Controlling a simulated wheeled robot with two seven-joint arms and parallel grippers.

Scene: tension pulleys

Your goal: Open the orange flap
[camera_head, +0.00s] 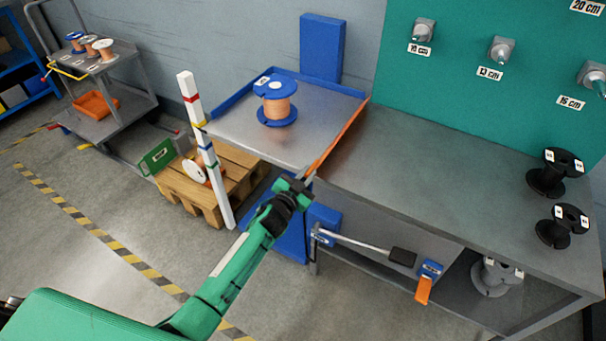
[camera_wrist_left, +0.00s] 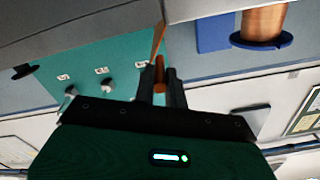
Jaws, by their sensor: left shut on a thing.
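The orange flap (camera_head: 338,138) is a thin strip standing along the right edge of the raised metal platform (camera_head: 240,135), beside the workbench. My left gripper (camera_head: 298,183) is at the flap's near end, at the platform's front right corner. In the left wrist view its fingers (camera_wrist_left: 160,84) are closed on an orange piece of the flap (camera_wrist_left: 158,42). The fingers hide part of that end. A blue-flanged spool of copper wire (camera_head: 277,102) stands upright on the platform; it also shows in the wrist view (camera_wrist_left: 264,24). My right gripper is not in view.
A grey workbench (camera_head: 430,190) adjoins the platform on the right, with black spools (camera_head: 555,172) at its far end. A lever with a black grip (camera_head: 402,257) juts out below. A striped post (camera_head: 205,150) and a wooden pallet (camera_head: 235,172) stand left.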

